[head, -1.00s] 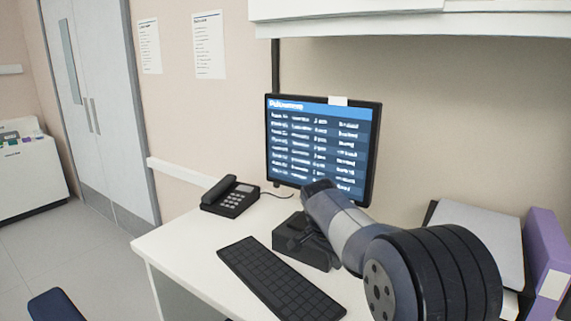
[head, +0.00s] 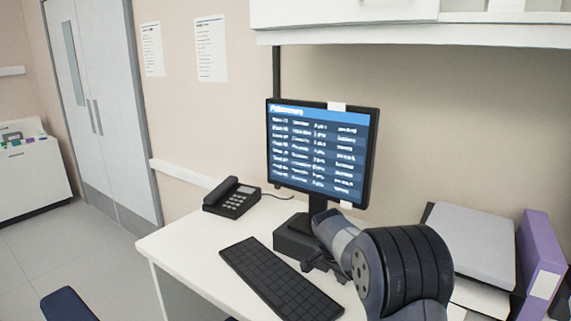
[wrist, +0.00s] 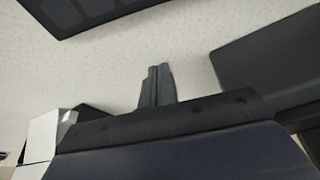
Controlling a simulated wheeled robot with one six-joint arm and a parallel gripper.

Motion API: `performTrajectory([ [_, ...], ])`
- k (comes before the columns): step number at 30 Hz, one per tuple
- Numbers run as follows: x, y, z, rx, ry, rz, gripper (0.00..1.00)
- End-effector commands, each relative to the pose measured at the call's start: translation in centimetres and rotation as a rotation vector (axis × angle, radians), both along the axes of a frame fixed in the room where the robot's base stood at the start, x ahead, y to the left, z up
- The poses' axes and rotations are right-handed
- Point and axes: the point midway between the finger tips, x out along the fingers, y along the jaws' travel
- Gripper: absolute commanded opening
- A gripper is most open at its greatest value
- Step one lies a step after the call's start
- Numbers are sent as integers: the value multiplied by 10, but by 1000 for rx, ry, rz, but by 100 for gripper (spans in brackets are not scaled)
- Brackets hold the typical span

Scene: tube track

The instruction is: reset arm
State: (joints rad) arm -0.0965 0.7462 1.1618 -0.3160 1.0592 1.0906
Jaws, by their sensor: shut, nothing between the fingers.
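My gripper (wrist: 156,72) shows in the wrist view with its two dark fingers together and nothing between them. In the head view my arm comes in from the lower right, and the gripper (head: 309,266) is a small dark shape low in front of the black base under the monitor (head: 320,150). Whether it touches anything there I cannot tell. The white desk (head: 190,245) lies below it, and its pale speckled top fills much of the wrist view.
A black keyboard (head: 275,280) lies left of the gripper. A black desk phone (head: 232,198) stands at the back left. A grey tray or folder (head: 475,240) and a purple binder (head: 540,255) stand on the right. A white shelf (head: 420,30) hangs above.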

Motion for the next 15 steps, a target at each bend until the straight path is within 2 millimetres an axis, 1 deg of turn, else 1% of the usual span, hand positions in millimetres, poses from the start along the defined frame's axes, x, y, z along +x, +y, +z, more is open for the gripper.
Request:
performTrajectory([
  [1, 7, -9, -3, 1, -4, -4, 0],
  [4, 20, -23, -2, 2, -3, -4, 0],
  [6, 17, -17, 15, 1, -8, 2, 0],
  [15, 3, -2, 72, 1, -6, 2, 0],
])
